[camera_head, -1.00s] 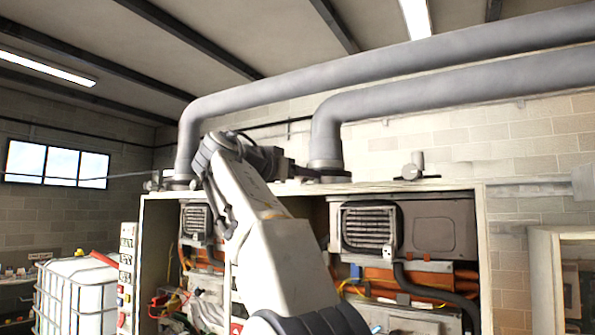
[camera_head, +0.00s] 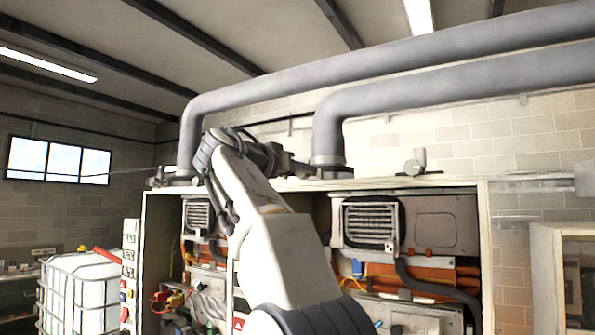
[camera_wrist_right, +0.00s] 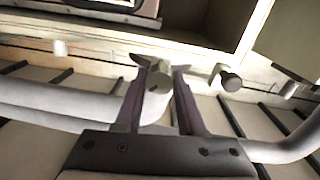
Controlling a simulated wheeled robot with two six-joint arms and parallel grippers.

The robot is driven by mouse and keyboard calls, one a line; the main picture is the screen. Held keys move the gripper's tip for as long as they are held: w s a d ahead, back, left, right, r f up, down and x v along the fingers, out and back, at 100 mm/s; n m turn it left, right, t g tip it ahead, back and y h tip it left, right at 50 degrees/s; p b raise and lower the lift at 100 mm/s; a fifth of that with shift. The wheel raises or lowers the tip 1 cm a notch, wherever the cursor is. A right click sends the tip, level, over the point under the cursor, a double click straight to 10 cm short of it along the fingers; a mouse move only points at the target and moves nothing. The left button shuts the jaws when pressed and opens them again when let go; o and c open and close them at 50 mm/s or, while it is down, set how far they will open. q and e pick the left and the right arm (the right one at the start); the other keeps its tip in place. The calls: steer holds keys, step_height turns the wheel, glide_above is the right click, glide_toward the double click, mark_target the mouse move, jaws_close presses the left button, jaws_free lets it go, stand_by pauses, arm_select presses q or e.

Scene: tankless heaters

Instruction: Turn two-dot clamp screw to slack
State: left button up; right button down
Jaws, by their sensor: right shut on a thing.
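My right gripper (camera_head: 318,171) reaches to the top edge of the cabinet, beside the foot of the near grey pipe. In the right wrist view my right gripper (camera_wrist_right: 161,68) has its two dark fingers on either side of a pale round clamp screw (camera_wrist_right: 158,82) and is shut on it. A small dark mark shows on the screw's face; I cannot make out dots. In the head view the gripper hides this screw. Another pale clamp screw (camera_head: 419,157) stands on the cabinet top to the right; a similar one with a dark end (camera_wrist_right: 230,80) shows in the wrist view. My left gripper is not in view.
Two large grey pipes (camera_head: 400,98) bend down to the cabinet top (camera_head: 385,184). Heater units (camera_head: 440,225) with orange pipes and dark hoses fill the open bays below. A white caged tank (camera_head: 85,290) stands at the left.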

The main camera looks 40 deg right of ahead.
steer(key=n, duration=0.6)
steer(key=shift+s+d+r, duration=0.15)
steer(key=shift+r, duration=0.1)
stand_by(0.3)
steer(key=c, duration=0.7)
jaws_free()
steer(key=shift+o, duration=0.9)
steer(key=shift+d+f, duration=0.1)
steer(key=shift+d, duration=0.05)
steer(key=shift+f, duration=0.2)
